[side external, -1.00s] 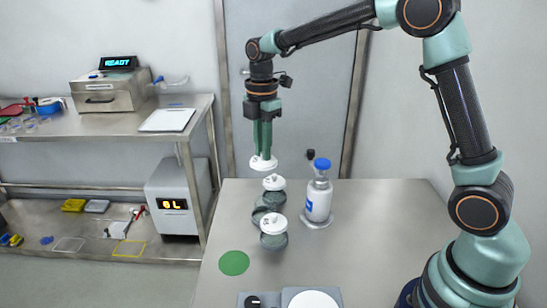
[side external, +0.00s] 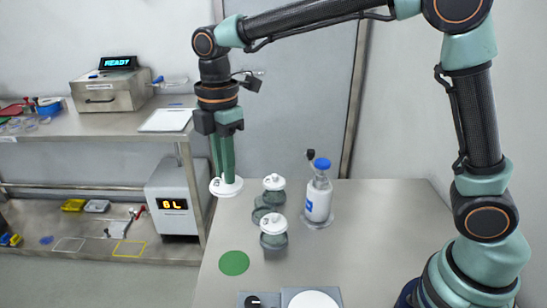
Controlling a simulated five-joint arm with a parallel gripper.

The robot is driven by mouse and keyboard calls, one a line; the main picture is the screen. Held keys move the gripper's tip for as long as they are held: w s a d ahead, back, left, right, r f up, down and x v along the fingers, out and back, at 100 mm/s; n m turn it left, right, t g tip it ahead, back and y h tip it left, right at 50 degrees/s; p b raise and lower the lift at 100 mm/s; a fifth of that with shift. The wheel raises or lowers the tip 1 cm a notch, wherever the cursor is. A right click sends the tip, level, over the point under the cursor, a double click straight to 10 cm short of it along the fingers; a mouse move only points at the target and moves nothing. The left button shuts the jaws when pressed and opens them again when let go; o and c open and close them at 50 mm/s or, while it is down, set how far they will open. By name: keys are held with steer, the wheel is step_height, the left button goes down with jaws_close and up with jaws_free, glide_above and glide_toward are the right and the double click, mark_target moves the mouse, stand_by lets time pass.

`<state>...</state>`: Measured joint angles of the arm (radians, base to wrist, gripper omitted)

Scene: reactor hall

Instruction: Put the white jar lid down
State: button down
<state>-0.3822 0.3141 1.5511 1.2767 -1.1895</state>
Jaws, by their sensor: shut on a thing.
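My gripper (side external: 224,178) points straight down and is shut on the white jar lid (side external: 227,187). The lid is held level in the air, near the far left edge of the steel table (side external: 370,240). Below and nearer the camera, a flat green disc (side external: 234,263) lies on the table. To the right of the held lid stand grey-green jars; one at the back (side external: 273,191) and one in front (side external: 273,240) have white lids on. A further grey-green jar (side external: 262,212) between them shows no lid and is partly hidden.
A bottle with a blue cap (side external: 318,194) stands on a round base right of the jars. A panel with a white disc (side external: 313,299) and a black knob sits at the front edge. The table's right side is clear.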

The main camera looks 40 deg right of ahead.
steer(key=shift+s+a+f, duration=0.1)
steer(key=shift+a+f, duration=0.05)
steer(key=shift+f, duration=3.25)
steer(key=shift+s+a+f, duration=0.15)
steer(key=shift+f, duration=3.3)
steer(key=shift+s+a+f, duration=0.1)
steer(key=shift+a+f, duration=0.05)
steer(key=shift+f, duration=3.25)
steer(key=shift+f, duration=0.1)
steer(key=c, duration=0.8)
jaws_free()
steer(key=shift+c, duration=0.2)
